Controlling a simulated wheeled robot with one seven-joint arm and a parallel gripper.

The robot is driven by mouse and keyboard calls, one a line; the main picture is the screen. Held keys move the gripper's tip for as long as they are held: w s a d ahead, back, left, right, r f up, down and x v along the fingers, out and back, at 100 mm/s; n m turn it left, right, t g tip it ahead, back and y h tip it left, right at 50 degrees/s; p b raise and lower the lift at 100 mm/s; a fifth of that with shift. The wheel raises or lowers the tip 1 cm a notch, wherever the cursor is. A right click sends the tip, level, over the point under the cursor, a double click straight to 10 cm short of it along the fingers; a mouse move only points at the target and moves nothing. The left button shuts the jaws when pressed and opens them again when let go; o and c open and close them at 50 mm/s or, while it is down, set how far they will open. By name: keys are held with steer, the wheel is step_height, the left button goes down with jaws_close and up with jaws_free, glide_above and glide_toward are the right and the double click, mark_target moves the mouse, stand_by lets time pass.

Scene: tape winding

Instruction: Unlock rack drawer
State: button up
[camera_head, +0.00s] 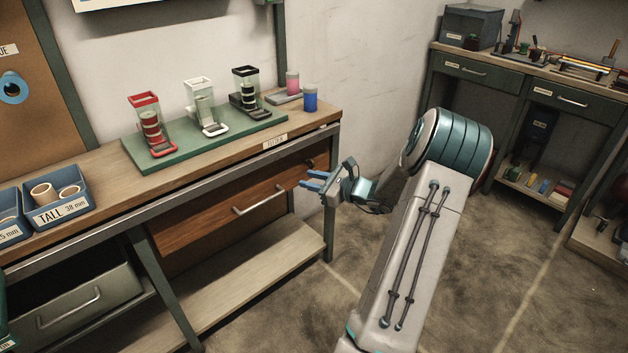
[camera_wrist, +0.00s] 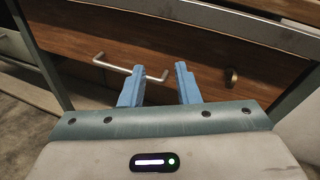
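The wooden rack drawer (camera_head: 215,221) sits shut under the bench top, with a pale bar handle (camera_head: 258,203) on its front. In the wrist view the drawer front (camera_wrist: 200,62) fills the upper part and the handle (camera_wrist: 130,68) lies beyond my left finger. A small dark brass latch or lock knob (camera_wrist: 231,77) is on the drawer front, right of my right finger. My gripper (camera_head: 314,181), with blue fingers, is in front of the drawer's right end.
The bench top (camera_head: 105,183) holds a green board (camera_head: 185,153) with several tape dispensers, and blue and pink cylinders at its right end. Blue bins (camera_head: 62,212) stand at left. A bench leg (camera_head: 329,233) is close to my gripper. Floor is free right of the bench.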

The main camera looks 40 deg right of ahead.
mark_target(309, 163)
steer(key=s+d+f+m+t+h+b, duration=0.2)
steer(key=d+f+m+t+h, duration=0.25)
steer(key=d, duration=0.55)
steer(key=w+m+g+b, duration=0.1)
steer(key=w+b, duration=0.1)
steer(key=w, duration=1.1)
steer(key=shift+a+f+g+b, duration=0.25)
steer(key=shift+a+g+b, duration=0.1)
steer(key=shift+a, duration=0.05)
jaws_close()
